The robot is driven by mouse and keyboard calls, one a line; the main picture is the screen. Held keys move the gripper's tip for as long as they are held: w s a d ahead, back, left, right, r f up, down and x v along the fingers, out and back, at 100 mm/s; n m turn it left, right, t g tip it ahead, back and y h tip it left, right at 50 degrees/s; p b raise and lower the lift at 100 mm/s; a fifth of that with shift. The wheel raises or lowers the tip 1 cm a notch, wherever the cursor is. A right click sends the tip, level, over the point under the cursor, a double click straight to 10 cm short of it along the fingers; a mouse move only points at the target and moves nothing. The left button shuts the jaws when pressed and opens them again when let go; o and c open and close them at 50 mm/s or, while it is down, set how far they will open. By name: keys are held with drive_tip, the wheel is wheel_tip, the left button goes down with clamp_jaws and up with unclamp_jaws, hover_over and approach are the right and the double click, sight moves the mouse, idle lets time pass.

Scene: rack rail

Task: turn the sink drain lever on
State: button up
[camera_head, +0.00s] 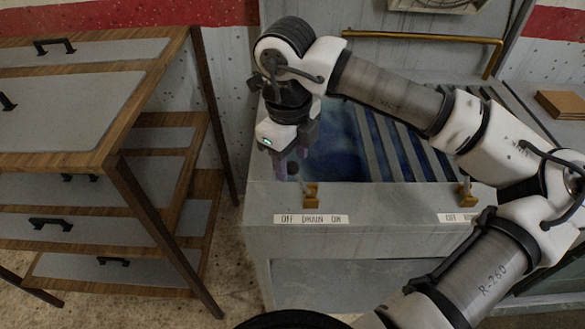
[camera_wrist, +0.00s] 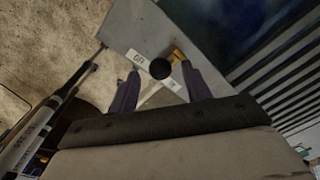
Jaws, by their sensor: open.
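The sink drain lever has a brass-coloured mount (camera_head: 311,195) on the sink's front edge, above a label (camera_head: 311,219) reading OFF, DRAIN, ON. In the head view its upper part leans left, toward the OFF side, close by my fingers. In the wrist view its round dark knob (camera_wrist: 160,69) shows between my fingers, with part of the brass mount (camera_wrist: 177,54) beyond it. My gripper (camera_head: 292,168) is open, pointing down over the sink's front left corner; in the wrist view its two fingers (camera_wrist: 162,75) stand apart on either side of the knob. Contact cannot be told.
A second brass mount (camera_head: 467,195) with its own OFF label stands farther right on the sink edge. The basin (camera_head: 345,150) has slats on its right. A wooden-framed drawer unit (camera_head: 130,190) stands left, across a floor gap. A brass rail (camera_head: 425,37) runs behind.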

sight(293, 174)
drive_tip(key=shift+w+d+f+p, duration=0.1)
drive_tip(key=shift+f+p, duration=0.05)
drive_tip(key=shift+f, duration=1.1)
drive_tip(key=shift+w+f+p, duration=0.1)
drive_tip(key=shift+f+p, duration=0.05)
drive_tip(key=shift+f, duration=1.05)
clamp_jaws()
